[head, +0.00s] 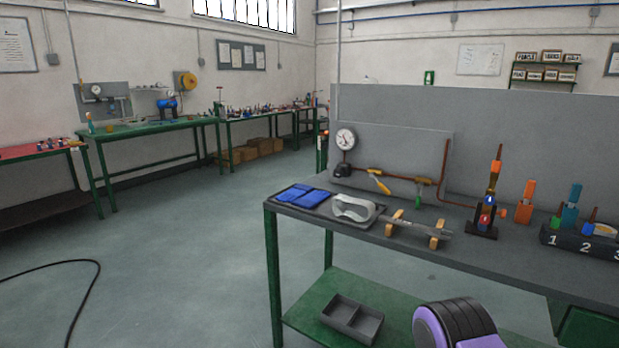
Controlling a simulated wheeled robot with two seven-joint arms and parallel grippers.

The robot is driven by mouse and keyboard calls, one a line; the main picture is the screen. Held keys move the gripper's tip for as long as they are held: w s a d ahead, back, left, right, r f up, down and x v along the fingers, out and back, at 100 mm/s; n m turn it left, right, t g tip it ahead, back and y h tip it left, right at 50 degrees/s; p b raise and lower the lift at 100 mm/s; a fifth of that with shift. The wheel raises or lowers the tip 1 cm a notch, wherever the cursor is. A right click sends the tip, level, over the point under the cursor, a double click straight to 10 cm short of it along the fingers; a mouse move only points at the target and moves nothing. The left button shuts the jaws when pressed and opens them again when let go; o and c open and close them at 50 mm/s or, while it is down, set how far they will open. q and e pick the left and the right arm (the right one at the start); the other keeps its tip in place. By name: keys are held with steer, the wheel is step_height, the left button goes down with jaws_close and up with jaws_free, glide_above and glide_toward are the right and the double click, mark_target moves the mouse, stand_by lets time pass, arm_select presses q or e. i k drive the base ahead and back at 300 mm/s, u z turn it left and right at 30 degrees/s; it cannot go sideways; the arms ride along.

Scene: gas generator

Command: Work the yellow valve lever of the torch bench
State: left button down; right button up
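The torch bench (480,258) has a dark grey top and a green frame and stands at the right in the head view. The yellow valve lever (380,184) hangs from a copper pipe (399,178) in front of a grey back panel. It slants down to the right from its brass valve. A small green lever (417,202) hangs further right on the same pipe. A round pressure gauge (346,139) stands at the pipe's left end. Neither of my grippers is in view, and nothing touches the yellow lever.
In front of the pipe lie blue cloths (302,195), clear goggles (354,208) and a torch on wooden rests (436,234). An upright torch (490,199) and a numbered holder (580,243) stand to the right. A grey tray (352,319) sits on the lower shelf. The floor at left is mostly clear.

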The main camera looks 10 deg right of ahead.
mark_target(383, 188)
steer(key=u, duration=0.35)
steer(key=i, duration=0.95)
steer(key=z, duration=1.45)
